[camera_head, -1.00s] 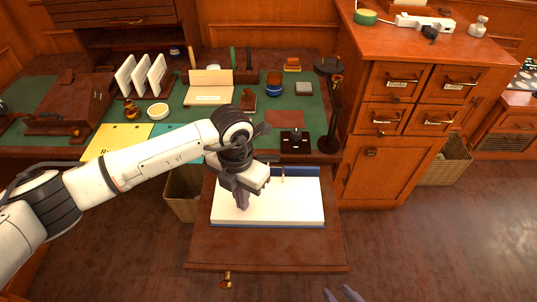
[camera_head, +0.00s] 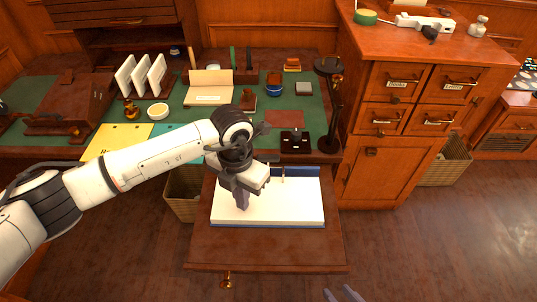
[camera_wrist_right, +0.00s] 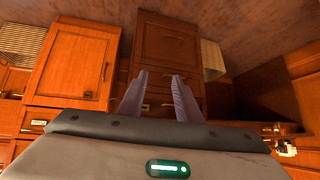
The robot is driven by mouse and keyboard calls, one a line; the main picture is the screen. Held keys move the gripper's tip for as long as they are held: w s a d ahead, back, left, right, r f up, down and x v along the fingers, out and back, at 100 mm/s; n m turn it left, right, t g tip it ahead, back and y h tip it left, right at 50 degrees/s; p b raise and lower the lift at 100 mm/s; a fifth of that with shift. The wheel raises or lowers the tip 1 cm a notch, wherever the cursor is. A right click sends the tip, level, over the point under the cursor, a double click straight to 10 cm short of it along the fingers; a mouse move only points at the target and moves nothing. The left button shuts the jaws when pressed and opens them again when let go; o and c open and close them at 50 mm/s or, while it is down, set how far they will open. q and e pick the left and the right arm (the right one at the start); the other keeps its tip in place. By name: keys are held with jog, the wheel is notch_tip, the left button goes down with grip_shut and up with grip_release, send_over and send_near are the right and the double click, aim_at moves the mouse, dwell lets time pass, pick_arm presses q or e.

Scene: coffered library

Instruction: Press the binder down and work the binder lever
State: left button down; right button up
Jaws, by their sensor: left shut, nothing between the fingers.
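The binder (camera_head: 285,211) lies open on the pulled-out wooden board, its white pages up and blue cover showing at the edges. Its small metal lever (camera_head: 283,172) stands upright near the back edge, just right of my left gripper. My left gripper (camera_head: 242,207) is shut and empty, pointing down with its fingertips at the white pages on the binder's left half. Whether the tips press on the pages I cannot tell. My right gripper (camera_head: 343,294) shows only its fingertips at the bottom edge. In the right wrist view its fingers (camera_wrist_right: 160,95) are apart with nothing between them.
The board (camera_head: 265,250) has bare wood in front of the binder. Behind it, the desk holds a black inkwell box (camera_head: 295,141), a dark stand (camera_head: 333,110) and a yellow folder (camera_head: 115,139). A drawer cabinet (camera_head: 400,110) stands at the right.

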pick_arm(q)
jog(key=shift+f+b, duration=0.7)
jog(key=shift+f, duration=0.1)
dwell(0.5)
